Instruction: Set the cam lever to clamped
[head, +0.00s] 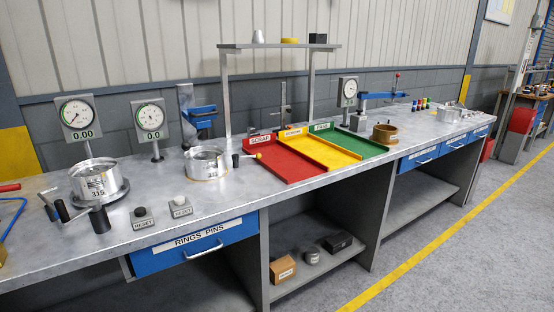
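The lever lies roughly level, pointing right toward the red tray. I cannot tell from this view whether it is clamped or released. Another set of black handles (99,219) stands in front of the left silver drum (97,180) marked 315. Neither of my grippers is in view.
Two dial gauges (78,118) (150,117) stand behind the fixtures. Two reset buttons (142,217) (180,206) sit near the bench's front edge. Red (283,163), yellow (318,150) and green (350,142) trays lie right of the second fixture. A blue drawer (193,245) is shut below. The floor in front is clear.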

